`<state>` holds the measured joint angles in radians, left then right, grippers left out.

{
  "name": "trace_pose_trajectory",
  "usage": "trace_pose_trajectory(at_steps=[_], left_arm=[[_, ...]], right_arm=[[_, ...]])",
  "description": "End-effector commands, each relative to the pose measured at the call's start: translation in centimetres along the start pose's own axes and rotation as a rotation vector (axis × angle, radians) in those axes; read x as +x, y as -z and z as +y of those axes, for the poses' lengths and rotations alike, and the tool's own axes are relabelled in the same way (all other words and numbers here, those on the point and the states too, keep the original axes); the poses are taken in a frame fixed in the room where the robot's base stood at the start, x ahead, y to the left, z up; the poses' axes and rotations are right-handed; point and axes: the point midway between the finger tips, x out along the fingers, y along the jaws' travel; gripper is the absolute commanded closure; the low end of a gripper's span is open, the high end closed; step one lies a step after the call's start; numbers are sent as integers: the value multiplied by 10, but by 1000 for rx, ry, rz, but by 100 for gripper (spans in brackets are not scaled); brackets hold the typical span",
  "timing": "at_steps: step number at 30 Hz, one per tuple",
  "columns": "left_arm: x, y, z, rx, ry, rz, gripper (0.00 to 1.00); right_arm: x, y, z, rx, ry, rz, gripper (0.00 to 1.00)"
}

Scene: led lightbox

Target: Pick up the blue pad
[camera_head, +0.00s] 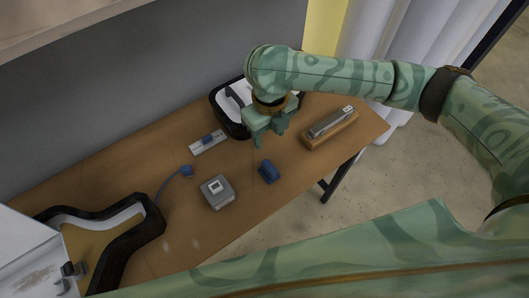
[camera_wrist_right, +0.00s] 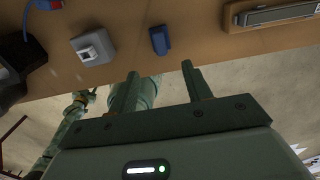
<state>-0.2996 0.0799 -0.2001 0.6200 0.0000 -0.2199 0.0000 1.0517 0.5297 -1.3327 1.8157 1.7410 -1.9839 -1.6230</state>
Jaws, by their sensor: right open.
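The blue pad (camera_head: 268,171) is a small dark blue block on the wooden table (camera_head: 130,165), near its front edge. It also shows in the right wrist view (camera_wrist_right: 159,40), beyond the fingertips and roughly in line with the gap between them. My right gripper (camera_head: 266,138) is above the table, behind the pad in the head view. Its jaws (camera_wrist_right: 160,71) are open with nothing between them, and they are apart from the pad. My left gripper cannot be made out in either view.
A grey box with a white square top (camera_head: 217,191) stands left of the pad. A metal bar on a wooden block (camera_head: 330,125) lies to the right. A white strip (camera_head: 208,143), a blue-ended cable (camera_head: 186,171) and a black-rimmed tray (camera_head: 225,117) are farther back. A black-framed case (camera_head: 140,235) is at left.

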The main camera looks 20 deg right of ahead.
Motion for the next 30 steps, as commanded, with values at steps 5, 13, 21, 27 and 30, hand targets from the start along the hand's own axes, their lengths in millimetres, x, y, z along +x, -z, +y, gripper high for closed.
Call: trace_pose_trajectory(at_steps=[5, 13, 21, 27, 30], left_arm=[[16, -5, 2, 0, -3, -8, 61], [40, -11, 4, 0, -7, -19, 61], [46, -13, 5, 0, -8, -23, 61], [64, -18, 7, 1, -11, -33, 61], [68, -20, 7, 1, -13, -36, 61]], right_arm=[[39, 1, 1, 2, -3, 7, 51], [99, 1, 1, 2, -2, 4, 51], [117, 2, 1, 1, -2, 2, 51], [151, 6, 1, 1, -3, 5, 51], [162, 5, 0, 2, -2, 2, 51]])
